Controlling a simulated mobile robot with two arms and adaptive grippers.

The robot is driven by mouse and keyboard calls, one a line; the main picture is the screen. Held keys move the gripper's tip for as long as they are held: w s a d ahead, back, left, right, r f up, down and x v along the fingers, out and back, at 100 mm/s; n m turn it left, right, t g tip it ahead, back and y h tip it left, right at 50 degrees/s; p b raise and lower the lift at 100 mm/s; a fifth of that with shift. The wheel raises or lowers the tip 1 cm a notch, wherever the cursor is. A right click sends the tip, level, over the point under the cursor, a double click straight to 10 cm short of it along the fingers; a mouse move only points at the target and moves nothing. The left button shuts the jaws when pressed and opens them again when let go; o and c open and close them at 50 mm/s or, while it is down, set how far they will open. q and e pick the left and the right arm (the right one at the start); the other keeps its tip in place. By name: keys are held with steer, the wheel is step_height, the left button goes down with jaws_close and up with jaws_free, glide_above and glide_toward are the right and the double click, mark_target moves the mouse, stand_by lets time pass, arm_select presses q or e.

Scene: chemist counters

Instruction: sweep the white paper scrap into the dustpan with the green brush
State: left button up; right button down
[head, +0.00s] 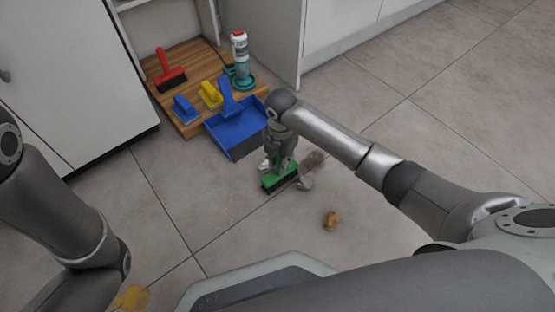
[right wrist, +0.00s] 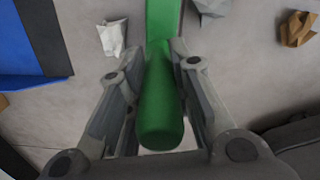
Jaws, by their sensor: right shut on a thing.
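My right gripper (head: 281,158) is shut on the upright handle of the green brush (head: 279,180), whose dark bristles are at the floor. In the right wrist view the green handle (right wrist: 160,105) runs between the two fingers. The white paper scrap (head: 264,165) lies on the floor just left of the brush, partly hidden by it and the gripper; it shows clearly in the right wrist view (right wrist: 112,38). The blue dustpan (head: 236,133) lies up and left of the brush, its handle on a wooden board. My left gripper is out of view.
A grey scrap (head: 305,183) and a brown crumpled scrap (head: 332,220) lie right of the brush. Open floor lies right.

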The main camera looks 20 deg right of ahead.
stand_by(0.3)
steer(key=shift+w+a+b, duration=0.25)
steer(key=shift+w+a, duration=0.05)
steer(key=shift+w, duration=0.45)
steer(key=shift+w+a+b, duration=0.2)
steer(key=shift+w+a, duration=0.05)
steer(key=shift+w, duration=0.45)
steer(key=shift+w+a+b, duration=0.25)
steer(key=shift+w+b, duration=0.25)
steer(key=shift+w, duration=0.2)
steer(key=shift+w+a+b, duration=0.25)
steer(key=shift+w+b, duration=0.25)
steer(key=shift+w, duration=0.2)
